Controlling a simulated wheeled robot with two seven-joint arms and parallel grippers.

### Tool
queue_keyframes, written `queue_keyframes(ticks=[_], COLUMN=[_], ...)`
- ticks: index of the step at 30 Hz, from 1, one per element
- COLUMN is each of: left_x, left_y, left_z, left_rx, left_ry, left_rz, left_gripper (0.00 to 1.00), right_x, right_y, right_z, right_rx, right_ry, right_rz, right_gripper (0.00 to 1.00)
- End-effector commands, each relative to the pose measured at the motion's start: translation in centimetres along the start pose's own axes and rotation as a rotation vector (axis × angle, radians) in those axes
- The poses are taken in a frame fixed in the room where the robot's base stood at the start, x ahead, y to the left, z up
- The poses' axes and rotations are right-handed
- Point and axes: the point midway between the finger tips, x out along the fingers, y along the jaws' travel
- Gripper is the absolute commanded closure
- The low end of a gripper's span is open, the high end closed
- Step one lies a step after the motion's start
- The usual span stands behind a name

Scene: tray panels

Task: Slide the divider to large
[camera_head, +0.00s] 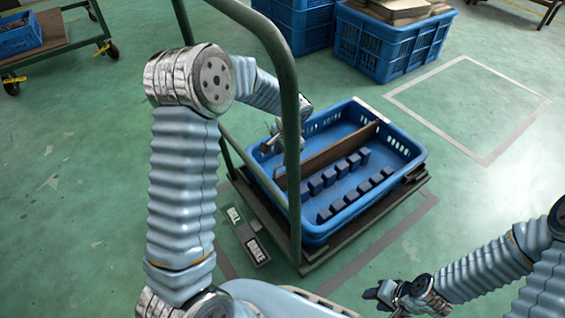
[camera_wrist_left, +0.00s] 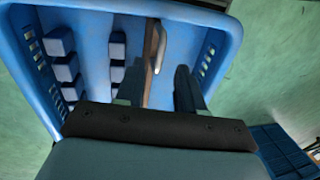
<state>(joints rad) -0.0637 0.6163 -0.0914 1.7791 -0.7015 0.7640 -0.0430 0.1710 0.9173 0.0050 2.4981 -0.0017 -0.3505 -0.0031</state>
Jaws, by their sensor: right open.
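The divider (camera_head: 332,152) is a brown upright panel running lengthwise inside the blue tray (camera_head: 404,143). It also shows in the left wrist view (camera_wrist_left: 149,50), with a pale metal handle-like piece (camera_wrist_left: 159,48) beside it. Two rows of dark blue blocks (camera_head: 330,177) lie on its near side; the far side looks empty. My left gripper (camera_head: 279,145) is over the tray's left end, partly hidden by the green rail. In the left wrist view its fingers (camera_wrist_left: 160,88) are apart, with the divider between them; contact cannot be told. My right gripper (camera_head: 385,291) is open and empty in front of the tray.
Blue crates (camera_head: 390,45) stand behind. A marked floor square (camera_head: 470,105) is clear.

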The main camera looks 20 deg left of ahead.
Motion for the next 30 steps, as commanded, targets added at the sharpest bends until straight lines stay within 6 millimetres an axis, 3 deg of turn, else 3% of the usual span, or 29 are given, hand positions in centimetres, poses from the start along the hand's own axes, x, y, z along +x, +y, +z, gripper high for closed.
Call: queue_keyframes(ticks=[1, 6, 18, 26, 30], left_x=[1.2, 3.5, 4.3, 4.3, 4.3], left_y=[0.0, 0.0, -0.1, -0.1, -0.1], left_z=[0.0, 0.0, 0.0, 0.0, 0.0], left_rx=[0.000, -0.001, -0.001, -0.001, -0.001], left_ry=[-0.002, 0.000, 0.002, 0.001, 0.001], left_rz=[0.001, 0.000, -0.001, -0.001, -0.001], left_gripper=[0.62, 0.62, 0.62, 1.00, 1.00], right_x=[0.3, 0.6, 0.6, 0.6, 0.7], right_y=[0.1, 0.1, 0.1, 0.1, 0.1], right_z=[0.0, 0.0, 0.1, 0.0, 0.0], right_rx=[0.000, 0.000, 0.000, 0.000, -0.001], right_ry=[0.000, -0.002, -0.002, -0.002, -0.002], right_rz=[0.000, -0.001, -0.002, -0.002, -0.002], right_gripper=[0.57, 0.57, 0.57, 0.57, 0.57])
